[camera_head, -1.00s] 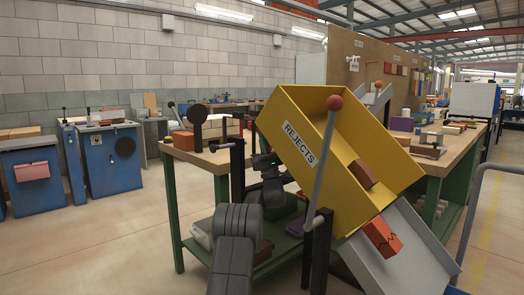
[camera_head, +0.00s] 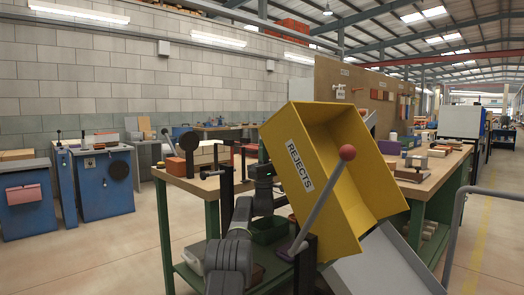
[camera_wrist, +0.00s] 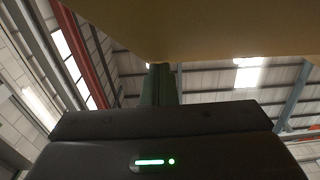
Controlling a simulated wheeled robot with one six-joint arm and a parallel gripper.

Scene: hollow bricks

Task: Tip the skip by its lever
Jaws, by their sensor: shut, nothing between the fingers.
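The yellow skip (camera_head: 345,165), marked REJECTS, is tipped steeply, its open side turned right and down over a grey metal chute (camera_head: 385,264). No brick shows in the visible part of its inside. Its lever (camera_head: 325,198) is a grey rod with a red ball (camera_head: 347,152), leaning up to the right across the skip. My gripper is shut and empty in the wrist view (camera_wrist: 161,82), its fingers pointing at the skip's yellow underside (camera_wrist: 200,25). I cannot tell whether they touch. In the head view the fingertips are hard to make out beside the skip's left side.
A wooden-topped bench (camera_head: 200,185) with green legs stands behind and left of the skip, a dark green bin (camera_head: 268,229) on its lower shelf. Another bench (camera_head: 440,165) is at the right. A grey rail (camera_head: 458,215) stands at the right front. Open floor lies left.

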